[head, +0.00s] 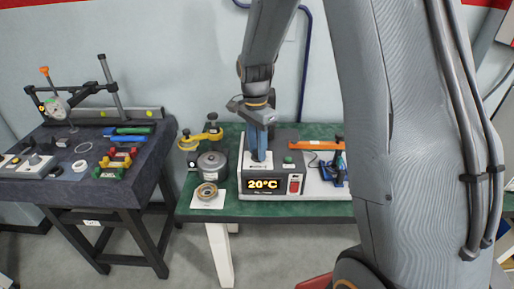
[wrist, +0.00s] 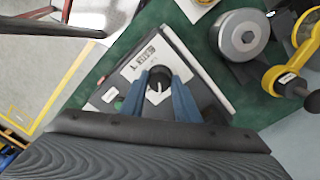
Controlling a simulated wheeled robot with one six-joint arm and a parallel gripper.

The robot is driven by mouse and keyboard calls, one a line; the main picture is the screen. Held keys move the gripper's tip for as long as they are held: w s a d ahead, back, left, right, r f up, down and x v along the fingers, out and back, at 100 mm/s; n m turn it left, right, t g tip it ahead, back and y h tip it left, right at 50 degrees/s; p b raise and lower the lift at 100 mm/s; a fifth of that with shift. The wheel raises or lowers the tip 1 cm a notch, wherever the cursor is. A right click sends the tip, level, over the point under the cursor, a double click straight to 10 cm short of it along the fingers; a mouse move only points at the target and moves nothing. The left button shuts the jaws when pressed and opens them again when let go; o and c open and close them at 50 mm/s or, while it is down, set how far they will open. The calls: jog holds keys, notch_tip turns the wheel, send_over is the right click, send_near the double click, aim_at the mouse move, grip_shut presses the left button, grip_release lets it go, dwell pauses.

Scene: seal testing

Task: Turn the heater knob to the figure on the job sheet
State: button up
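The heater (head: 285,165) is a grey and white box on the green-topped bench, with a lit display (head: 263,184) reading 20°C. Its black heater knob (wrist: 158,78) has a white pointer line and sits on the top panel. My gripper (head: 260,150) points down over the heater top. In the wrist view, its two blue fingers (wrist: 159,84) stand apart, one on each side of the knob. I cannot tell whether they touch it. In the head view the fingers hide the knob. No job sheet with a readable figure shows.
A white sheet (head: 203,204) with a brown ring (head: 206,191) lies left of the heater, beside a round metal pot (head: 211,165) and a yellow tool (head: 200,136). An orange-handled tool (head: 315,145) is on the right. A dark table (head: 60,190) with tools stands left.

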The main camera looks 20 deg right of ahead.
jog(key=c, duration=0.4)
jog(key=n+p, duration=0.1)
jog(key=n, duration=0.2)
jog(key=shift+n, duration=2.3)
jog(key=shift+n+p, duration=0.3)
jog(key=o, duration=1.1)
jog(key=shift+c, duration=0.2)
